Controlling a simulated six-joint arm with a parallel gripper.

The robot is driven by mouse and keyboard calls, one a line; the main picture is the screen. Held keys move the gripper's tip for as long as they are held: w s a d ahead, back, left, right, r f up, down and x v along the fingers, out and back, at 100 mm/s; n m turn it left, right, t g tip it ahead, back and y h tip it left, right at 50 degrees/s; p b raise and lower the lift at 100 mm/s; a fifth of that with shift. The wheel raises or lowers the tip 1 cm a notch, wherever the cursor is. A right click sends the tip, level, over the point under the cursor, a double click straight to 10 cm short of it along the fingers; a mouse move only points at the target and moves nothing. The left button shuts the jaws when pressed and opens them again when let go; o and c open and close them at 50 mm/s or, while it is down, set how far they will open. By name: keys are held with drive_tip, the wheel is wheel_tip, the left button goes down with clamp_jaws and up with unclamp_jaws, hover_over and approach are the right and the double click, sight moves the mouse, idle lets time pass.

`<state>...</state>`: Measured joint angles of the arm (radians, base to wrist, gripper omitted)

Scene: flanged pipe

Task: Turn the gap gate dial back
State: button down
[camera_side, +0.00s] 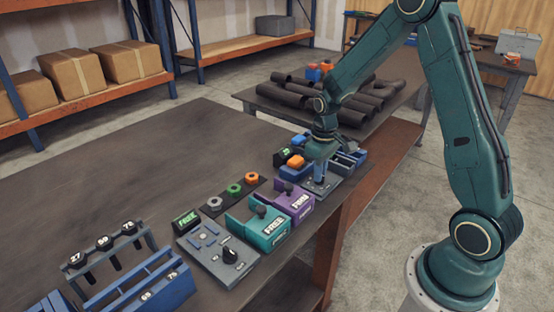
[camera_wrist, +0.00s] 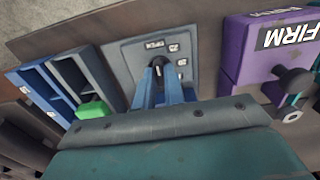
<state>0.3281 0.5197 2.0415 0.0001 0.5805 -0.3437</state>
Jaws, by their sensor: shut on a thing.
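The gap gate dial (camera_wrist: 158,67) is a dark knob on a grey plate (camera_wrist: 134,50) with small white labels, one reading "OPEN". In the wrist view my gripper (camera_wrist: 163,78) has its two blue fingers on either side of the dial, shut on it. In the side view my gripper (camera_side: 319,178) reaches down to the grey plate (camera_side: 328,187) at the right end of the row of fixtures. The dial itself is hidden there behind the fingers.
A purple "FIRM" box (camera_side: 293,203) with a dark knob stands close beside the plate, and a teal "FREE" box (camera_side: 262,230) beyond it. Blue and grey trays (camera_wrist: 60,85), one with a green block (camera_wrist: 94,109), lie on the other side.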

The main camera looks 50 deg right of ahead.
drive_tip(key=c, duration=1.5)
unclamp_jaws()
wheel_tip(320, 180, up, 14)
drive_tip(key=shift+f, duration=0.1)
drive_tip(key=s+a+r+t, duration=0.3)
drive_tip(key=s+a+r, duration=0.5)
drive_tip(key=s, duration=0.1)
drive_tip(key=shift+s+a+r+t, duration=0.15)
drive_tip(key=shift+s+a+t, duration=0.5)
drive_tip(key=shift+s, duration=1.25)
drive_tip(key=shift+s+a+r+t, duration=0.1)
drive_tip(key=shift+s+a+t, duration=0.1)
drive_tip(key=shift+s+a, duration=1.25)
drive_tip(key=shift+s+a+r+t, duration=0.15)
drive_tip(key=shift+s+a+t, duration=0.3)
drive_tip(key=shift+s, duration=1.9)
